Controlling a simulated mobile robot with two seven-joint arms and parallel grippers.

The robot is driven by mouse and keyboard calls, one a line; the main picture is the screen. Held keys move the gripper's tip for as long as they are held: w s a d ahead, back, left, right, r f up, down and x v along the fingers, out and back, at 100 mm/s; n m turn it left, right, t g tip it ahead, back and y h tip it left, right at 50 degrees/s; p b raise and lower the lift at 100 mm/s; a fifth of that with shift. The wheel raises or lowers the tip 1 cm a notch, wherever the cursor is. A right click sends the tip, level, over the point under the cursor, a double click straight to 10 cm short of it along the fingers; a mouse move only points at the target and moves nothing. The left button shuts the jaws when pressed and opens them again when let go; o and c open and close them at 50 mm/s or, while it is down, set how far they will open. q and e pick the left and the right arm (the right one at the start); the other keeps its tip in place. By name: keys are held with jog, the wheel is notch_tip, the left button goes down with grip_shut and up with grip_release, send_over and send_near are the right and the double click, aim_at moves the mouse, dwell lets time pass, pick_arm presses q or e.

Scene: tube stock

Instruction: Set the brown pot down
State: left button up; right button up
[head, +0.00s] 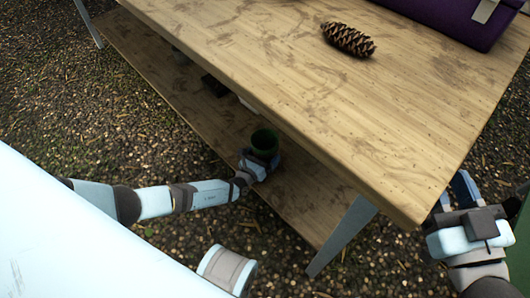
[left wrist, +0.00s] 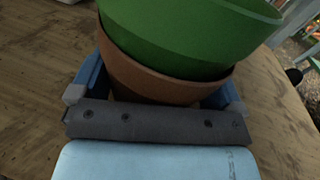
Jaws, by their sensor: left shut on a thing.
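The brown pot (left wrist: 150,82) is between the blue fingers of my left gripper (left wrist: 158,88), which is shut on it. A green pot (left wrist: 185,35) sits nested in the brown pot, its rim above it. In the head view the green pot (head: 264,143) and my left gripper (head: 258,165) are at the table's near edge, over the lower shelf (head: 290,205). The brown pot is mostly hidden there. I cannot tell whether it touches the shelf. My right gripper (head: 455,195) is at the right, beyond the table's corner, empty with its fingers apart.
The wooden tabletop (head: 400,120) overhangs the lower shelf. A pine cone (head: 348,39) and a purple case (head: 450,18) are on top. Dark objects (head: 214,85) lie further back on the shelf. A table leg (head: 342,235) stands right of the gripper. A white cylinder (head: 228,270) is at the bottom.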

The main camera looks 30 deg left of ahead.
pick_arm(q)
jog(key=shift+r, duration=0.15)
jog(key=shift+s, duration=0.1)
jog(key=o, duration=0.5)
jog(key=shift+o, duration=0.2)
pick_arm(e)
jog(key=shift+s+f, duration=0.1)
jog(key=shift+s, duration=0.25)
pick_arm(q)
jog(key=shift+s, duration=0.25)
jog(key=s+a+p, duration=0.1)
jog(key=s+p, duration=0.2)
jog(key=s, duration=0.8)
jog(key=shift+s+p, duration=0.2)
jog(key=shift+p, duration=0.1)
pick_arm(e)
jog(key=m, duration=0.1)
jog(key=s+a+m+g, duration=0.1)
jog(key=shift+s+f+m+h, duration=0.1)
jog(key=shift+s+m+h, duration=0.1)
jog(key=shift+m+h, duration=0.15)
